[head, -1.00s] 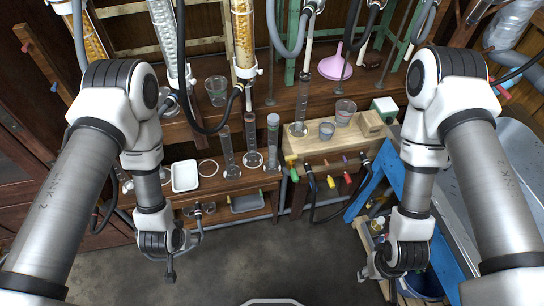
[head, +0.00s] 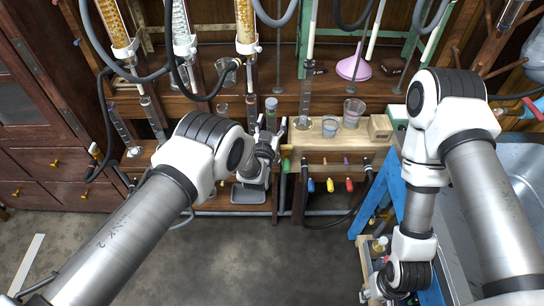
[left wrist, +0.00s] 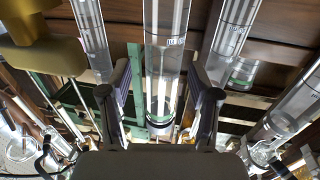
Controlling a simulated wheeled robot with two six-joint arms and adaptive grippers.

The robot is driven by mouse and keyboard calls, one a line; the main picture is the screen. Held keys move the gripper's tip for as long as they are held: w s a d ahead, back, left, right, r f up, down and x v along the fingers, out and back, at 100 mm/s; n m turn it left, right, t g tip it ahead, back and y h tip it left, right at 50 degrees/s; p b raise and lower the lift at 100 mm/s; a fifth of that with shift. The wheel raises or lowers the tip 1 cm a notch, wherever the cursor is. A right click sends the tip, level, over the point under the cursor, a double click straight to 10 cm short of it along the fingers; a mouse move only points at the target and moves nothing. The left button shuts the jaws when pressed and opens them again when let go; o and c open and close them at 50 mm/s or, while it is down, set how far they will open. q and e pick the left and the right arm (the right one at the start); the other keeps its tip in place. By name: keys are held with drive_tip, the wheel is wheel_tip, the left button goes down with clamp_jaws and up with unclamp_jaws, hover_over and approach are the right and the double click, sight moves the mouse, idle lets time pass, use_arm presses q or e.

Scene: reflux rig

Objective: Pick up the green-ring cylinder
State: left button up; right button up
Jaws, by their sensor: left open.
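In the left wrist view a clear cylinder (left wrist: 162,60) with a dark green band lies between the open fingers (left wrist: 160,92). I cannot tell whether the fingers touch it. My right gripper (head: 372,291) is low at the right, its jaws unclear.
Other clear cylinders (head: 154,117) stand to the left. A wooden block (head: 335,137) with beakers (head: 352,111) is just right of my left gripper. A grey tray (head: 248,195) sits below. Hoses hang overhead. The floor (head: 240,255) is open.

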use_arm(q)
drive_tip(key=shift+w+f, duration=0.1)
drive_tip(key=shift+w, duration=0.4)
drive_tip(key=shift+s, duration=0.1)
drive_tip(key=shift+c, duration=1.4)
clamp_jaws()
drive_tip(key=shift+r, duration=0.2)
